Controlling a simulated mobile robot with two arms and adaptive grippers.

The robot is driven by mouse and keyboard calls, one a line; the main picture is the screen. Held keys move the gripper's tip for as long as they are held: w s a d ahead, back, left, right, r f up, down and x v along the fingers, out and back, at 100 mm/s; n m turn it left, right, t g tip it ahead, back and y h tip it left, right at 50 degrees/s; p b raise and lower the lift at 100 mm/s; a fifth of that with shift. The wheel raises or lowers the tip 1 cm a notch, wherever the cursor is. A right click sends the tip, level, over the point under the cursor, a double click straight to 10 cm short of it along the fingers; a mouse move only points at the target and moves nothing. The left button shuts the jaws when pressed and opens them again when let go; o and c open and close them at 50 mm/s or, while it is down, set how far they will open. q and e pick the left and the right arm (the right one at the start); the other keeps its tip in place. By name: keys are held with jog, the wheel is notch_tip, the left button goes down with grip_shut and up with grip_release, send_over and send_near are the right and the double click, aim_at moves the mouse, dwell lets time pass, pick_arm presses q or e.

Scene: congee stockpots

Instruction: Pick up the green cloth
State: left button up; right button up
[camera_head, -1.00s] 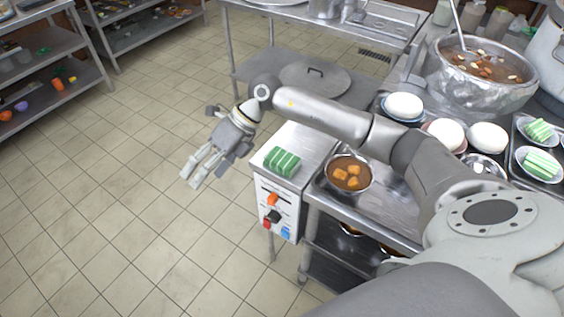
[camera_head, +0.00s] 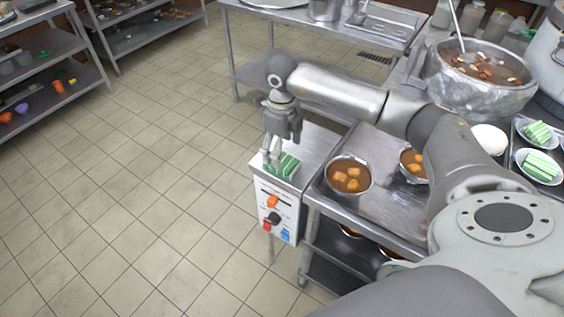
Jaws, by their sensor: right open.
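The green cloth (camera_head: 287,167), with pale stripes, lies folded on top of a small metal cabinet (camera_head: 316,144) with a control panel on its front. My right gripper (camera_head: 271,162) points down at the cloth's left side, and its fingers cover part of that side. The gripper is open. I cannot tell whether the fingertips touch the cloth. My left gripper is not in view.
A bowl of brown stew (camera_head: 349,175) stands on the metal counter right of the cabinet, with a second stew bowl (camera_head: 413,163) beyond it. A large stockpot (camera_head: 478,92) stands at the upper right. Tiled floor (camera_head: 130,190) on the left is clear.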

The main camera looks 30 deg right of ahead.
aim_at(282, 160)
notch_tip(282, 160, down, 4)
jog(key=shift+s+r+p, duration=0.1)
jog(key=shift+p, duration=0.4)
jog(key=shift+f, duration=0.55)
jog(key=c, duration=1.1)
jog(key=shift+r, duration=0.1)
jog(key=shift+r, duration=0.5)
jog(key=s+a+r+b, duration=0.3)
jog(key=s+a+r, duration=0.3)
jog(key=s+r, duration=0.6)
jog(key=shift+s+b, duration=0.3)
jog(key=shift+b, duration=0.05)
